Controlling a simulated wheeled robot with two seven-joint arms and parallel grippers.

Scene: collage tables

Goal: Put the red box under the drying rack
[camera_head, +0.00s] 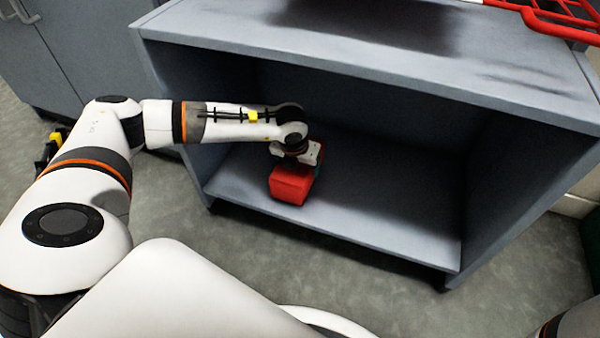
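The red box (290,185) is on the lower shelf of a grey open cabinet, near the shelf's front edge. My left arm reaches into the cabinet from the left, and its gripper (303,158) is right over the box. The gripper's fingers are small and partly hidden, so I cannot tell whether they are closed on the box. A red wire rack (555,18), apparently the drying rack, is on the cabinet top at the upper right, cut off by the picture edge. My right gripper is out of view.
The lower shelf (390,215) is bare to the right of the box. Another grey cabinet (85,45) stands at the upper left. A dark patch lies on the cabinet top.

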